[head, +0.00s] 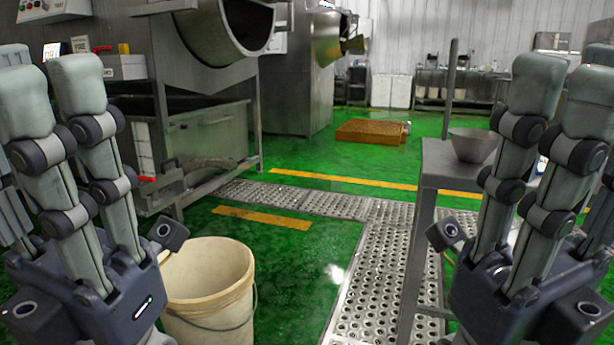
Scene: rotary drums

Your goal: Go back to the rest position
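My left gripper (72,95) stands at the left of the head view with its fingers pointing up. Its fingers are apart, with nothing between them. My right gripper (562,98) stands at the right with its fingers pointing up. Its fingers are also apart, and I see nothing held in them. Both grippers are close to the camera and hide parts of the room behind them.
A beige bucket (208,290) stands on the green floor beside my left gripper. A metal table (437,165) with a grey bowl (473,146) is beside my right gripper. Rotary drums (225,30) stand behind at left. The floor between, with a perforated drain (385,275), is clear.

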